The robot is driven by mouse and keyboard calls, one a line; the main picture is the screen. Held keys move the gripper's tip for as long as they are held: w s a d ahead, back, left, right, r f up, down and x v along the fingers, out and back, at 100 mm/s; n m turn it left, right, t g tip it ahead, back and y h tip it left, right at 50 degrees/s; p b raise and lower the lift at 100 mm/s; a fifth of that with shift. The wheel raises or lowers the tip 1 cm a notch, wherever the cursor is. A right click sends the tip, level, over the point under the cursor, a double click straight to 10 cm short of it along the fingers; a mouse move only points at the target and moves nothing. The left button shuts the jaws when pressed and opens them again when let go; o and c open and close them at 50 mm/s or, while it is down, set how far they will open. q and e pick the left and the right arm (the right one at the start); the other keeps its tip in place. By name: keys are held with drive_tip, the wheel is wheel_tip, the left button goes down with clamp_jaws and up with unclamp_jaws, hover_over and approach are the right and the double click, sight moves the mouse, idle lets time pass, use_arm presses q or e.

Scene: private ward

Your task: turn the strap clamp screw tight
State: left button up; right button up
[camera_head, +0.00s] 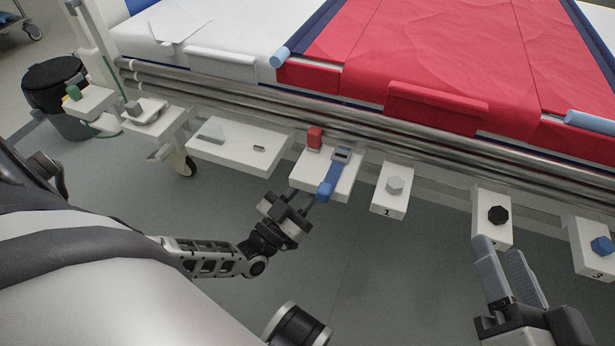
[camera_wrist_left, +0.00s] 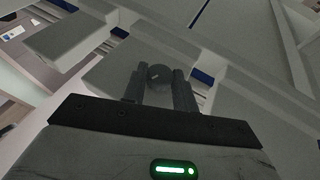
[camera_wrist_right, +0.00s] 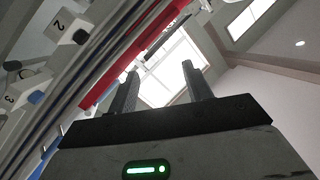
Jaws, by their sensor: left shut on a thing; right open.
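A blue strap (camera_head: 328,185) with a grey buckle (camera_head: 342,153) lies over a white bracket (camera_head: 305,181) on the bed rail and hangs past its front edge. My left gripper (camera_head: 306,203) is at the lower end of the strap, just below that edge. In the left wrist view, my left gripper (camera_wrist_left: 160,92) is shut on a dark round knob (camera_wrist_left: 158,74) under a white block, seemingly the clamp screw. Its turn angle cannot be told. My right gripper (camera_head: 508,256) is open and empty, below the bracket with the black knob; its apart fingers also show in the right wrist view (camera_wrist_right: 162,85).
Brackets along the rail carry a grey hex knob (camera_head: 394,185) marked 1, a black knob (camera_head: 498,215) and a blue knob (camera_head: 602,246) marked 3. A red block (camera_head: 314,138) stands beside the strap. A bin (camera_head: 55,90) is at far left. The floor below is clear.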

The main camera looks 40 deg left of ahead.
use_arm(q)
drive_tip(key=shift+s+n+y+p, duration=0.1)
drive_tip(key=shift+n+y+p, duration=0.35)
drive_tip(key=shift+y, duration=0.75)
use_arm(e)
drive_tip(key=shift+f, duration=0.15)
use_arm(q)
drive_tip(key=shift+n, duration=0.25)
drive_tip(key=shift+y, duration=0.4)
drive_tip(key=o, duration=1)
use_arm(e)
drive_tip(key=shift+f, duration=0.1)
